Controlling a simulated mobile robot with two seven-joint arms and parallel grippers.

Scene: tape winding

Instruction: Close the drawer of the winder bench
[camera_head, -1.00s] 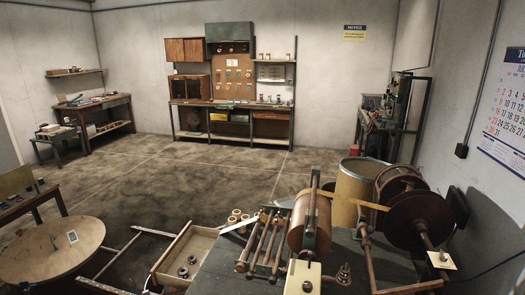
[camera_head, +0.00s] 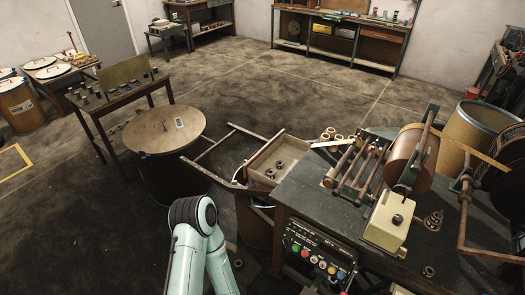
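The winder bench (camera_head: 315,190) has a dark top and stands at the lower right. Its wooden drawer (camera_head: 290,148) is pulled out from the bench's left side and stands open. Small dark round parts (camera_head: 270,173) lie inside it. One of my arms, pale teal with a dark joint, comes up from the bottom edge, left of the bench and nearer than the drawer. No fingers of either gripper show, so I cannot tell their state.
A wooden frame (camera_head: 215,182) lies left of the drawer, beside a round wooden top (camera_head: 165,130). A control panel (camera_head: 318,255) with coloured buttons is on the bench front. A winding drum (camera_head: 417,160) and rollers stand on top. Open floor spreads behind.

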